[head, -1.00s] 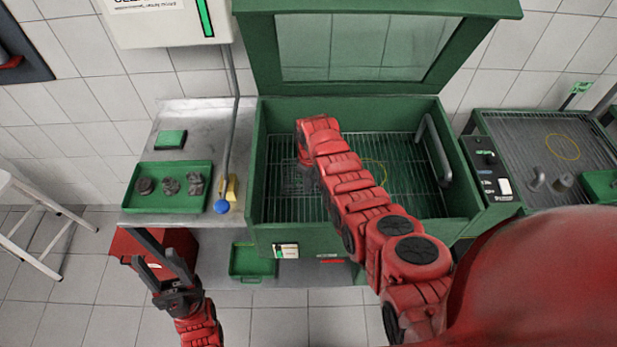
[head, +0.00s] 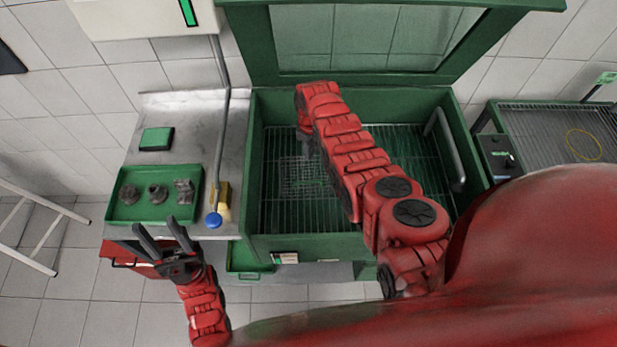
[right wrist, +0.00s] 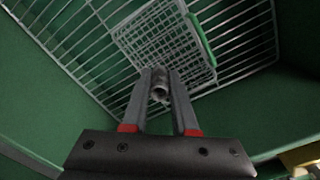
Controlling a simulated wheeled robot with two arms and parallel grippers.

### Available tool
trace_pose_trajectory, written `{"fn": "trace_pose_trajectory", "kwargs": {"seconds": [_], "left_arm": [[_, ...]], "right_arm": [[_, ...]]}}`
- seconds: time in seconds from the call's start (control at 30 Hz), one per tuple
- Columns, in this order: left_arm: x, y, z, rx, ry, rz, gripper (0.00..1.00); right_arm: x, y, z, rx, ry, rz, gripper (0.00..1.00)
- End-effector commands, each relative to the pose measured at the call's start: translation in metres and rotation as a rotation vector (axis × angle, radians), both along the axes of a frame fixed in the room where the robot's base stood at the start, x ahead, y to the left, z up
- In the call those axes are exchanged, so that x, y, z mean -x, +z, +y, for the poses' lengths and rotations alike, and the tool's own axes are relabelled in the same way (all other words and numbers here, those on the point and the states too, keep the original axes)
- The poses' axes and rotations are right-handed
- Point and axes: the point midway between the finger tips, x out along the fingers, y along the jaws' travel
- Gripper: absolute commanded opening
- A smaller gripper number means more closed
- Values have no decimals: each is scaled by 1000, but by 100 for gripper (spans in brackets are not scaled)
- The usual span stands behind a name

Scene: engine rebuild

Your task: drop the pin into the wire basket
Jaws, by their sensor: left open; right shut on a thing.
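The wire basket (head: 298,180) is a pale mesh box standing on the slatted rack inside the green tub. In the right wrist view the basket (right wrist: 160,40) has a green strip along one side. My right gripper (right wrist: 160,80) is shut on the pin (right wrist: 160,90), a short grey metal piece between the fingertips. In that view the pin overlaps the basket's near edge; the height between them is hard to judge. In the head view my right arm hides most of that gripper, and the pin is not clear. My left gripper (head: 160,229) is open and empty, in front of the side bench.
The green tub (head: 310,247) has raised walls, an open windowed lid (head: 370,75) and a grey handle (head: 444,150). On the left bench a green tray (head: 130,212) holds 3 dark parts, beside a blue-capped item (head: 213,220). A grated table (head: 545,125) stands at right.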

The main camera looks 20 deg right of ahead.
Motion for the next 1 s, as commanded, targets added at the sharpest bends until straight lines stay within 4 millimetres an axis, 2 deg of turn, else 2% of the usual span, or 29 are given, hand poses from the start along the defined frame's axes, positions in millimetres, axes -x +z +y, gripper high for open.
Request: {"fn": "trace_pose_trajectory", "kwargs": {"seconds": [0.03,0.3,0.6,0.63,0.8,0.83,1.0], "left_arm": [[0,-11,0,0,0,0,50],[0,-37,0,0,0,0,50],[0,-37,0,0,0,0,50],[0,-37,0,0,0,0,50],[0,-37,0,0,0,0,50],[0,-37,0,0,0,0,50],[0,-37,0,0,0,0,50]], "right_arm": [[0,-11,0,0,0,0,0],[0,-42,0,1,0,1,0],[0,-43,0,0,0,0,0],[0,-43,0,0,0,0,28],[0,-43,0,0,0,0,59],[0,-43,0,0,0,0,61],[0,-43,0,0,0,0,61]]}}
